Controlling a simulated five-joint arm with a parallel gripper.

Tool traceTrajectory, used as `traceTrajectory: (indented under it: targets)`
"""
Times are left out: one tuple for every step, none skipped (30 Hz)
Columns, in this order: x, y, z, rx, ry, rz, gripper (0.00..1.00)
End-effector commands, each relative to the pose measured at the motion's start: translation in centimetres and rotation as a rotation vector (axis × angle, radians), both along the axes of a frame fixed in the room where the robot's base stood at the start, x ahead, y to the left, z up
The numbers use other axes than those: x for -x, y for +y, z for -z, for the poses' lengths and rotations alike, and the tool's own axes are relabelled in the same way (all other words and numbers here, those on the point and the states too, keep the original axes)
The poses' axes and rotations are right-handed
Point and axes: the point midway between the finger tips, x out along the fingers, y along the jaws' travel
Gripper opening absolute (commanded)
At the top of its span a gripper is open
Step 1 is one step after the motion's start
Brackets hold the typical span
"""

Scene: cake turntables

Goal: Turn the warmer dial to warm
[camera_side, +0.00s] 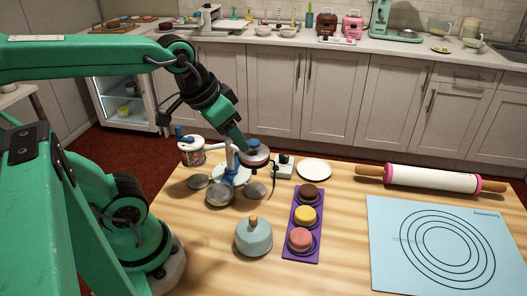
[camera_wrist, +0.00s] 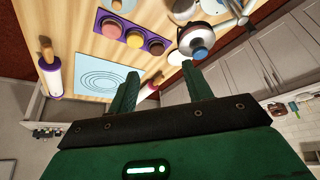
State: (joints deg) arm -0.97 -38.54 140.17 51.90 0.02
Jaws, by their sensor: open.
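A small white box (camera_side: 283,168) with a dark knob on top, which looks like the warmer dial, stands on the wooden table behind the purple tray. A dark cable runs beside it. Left of it is a round pot (camera_side: 254,156) with a blue knob; it also shows in the wrist view (camera_wrist: 197,40). My gripper (camera_side: 240,148) is right by the pot in the side view, with its fingertips partly hard to make out there. In the wrist view my gripper (camera_wrist: 160,85) shows two separated fingers with nothing between them. I cannot make out the dial clearly in the wrist view.
A purple tray (camera_side: 292,228) holds three round cakes. A rolling pin (camera_side: 430,179) and a blue mat (camera_side: 385,252) lie right.

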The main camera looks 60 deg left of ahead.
Motion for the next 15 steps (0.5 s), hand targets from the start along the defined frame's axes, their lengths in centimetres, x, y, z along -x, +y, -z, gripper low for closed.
traceTrajectory:
  targets:
    - [-0.6,0.2,-0.1,0.0,0.014,-0.007,0.5]
    - [-1.0,0.3,-0.1,0.0,0.021,-0.01,0.5]
    - [-1.5,0.4,-0.2,0.001,0.032,-0.016,0.5]
    - [-2.0,0.6,-0.3,0.001,0.041,-0.02,0.5]
    - [-2.4,0.7,-0.3,0.001,0.05,-0.026,0.5]
    - [-3.1,0.9,-0.3,0.001,0.062,-0.032,0.5]
    - [-3.6,1.1,-0.3,0.002,0.071,-0.036,0.5]
    - [-4.1,1.3,-0.3,0.003,0.08,-0.041,0.5]
    - [-4.8,1.5,-0.3,0.003,0.092,-0.047,0.5]
    - [-5.3,1.7,-0.3,0.004,0.101,-0.052,0.5]
    - [-5.8,1.9,-0.2,0.004,0.11,-0.057,0.5]
    - [-6.5,2.1,-0.1,0.005,0.122,-0.063,0.5]
    - [-7.0,2.3,0.0,0.006,0.13,-0.068,0.5]
    - [-7.5,2.5,0.1,0.007,0.14,-0.072,0.5]
    - [-8.2,2.8,0.2,0.008,0.151,-0.079,0.5]
